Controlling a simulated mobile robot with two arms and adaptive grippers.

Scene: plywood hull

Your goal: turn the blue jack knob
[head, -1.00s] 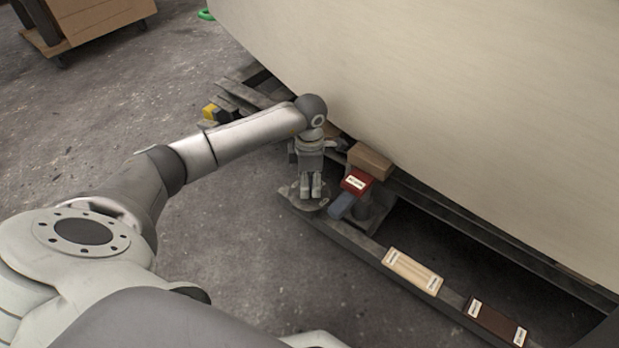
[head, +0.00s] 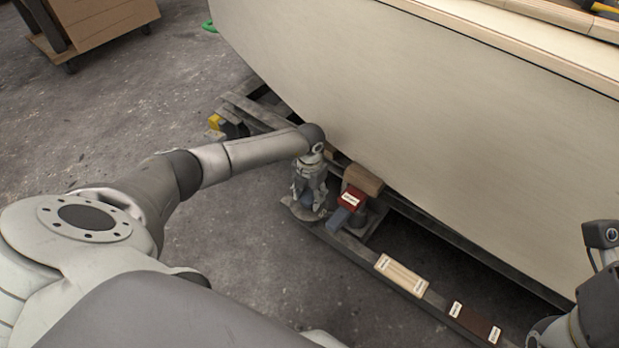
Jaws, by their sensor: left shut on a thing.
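My left gripper (head: 308,200) points down at the low steel frame beside the hull, with its fingers closed around the blue jack knob (head: 307,202). Only a small bluish patch of the knob shows between the fingers; the rest is hidden. A grey foot plate (head: 296,211) shows below the gripper. Just to its right is a blue-grey block (head: 338,218), apart from the fingers, with a red labelled block (head: 351,198) above it. Part of my right arm shows at the right edge, but its fingers do not.
The pale plywood hull (head: 430,150) overhangs close behind the gripper. A brown wood block (head: 363,179) sits under it. A light wood block (head: 402,275) and a dark labelled block (head: 475,323) lie along the frame rail. The floor to the left is open; a wooden cart (head: 95,30) stands beyond.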

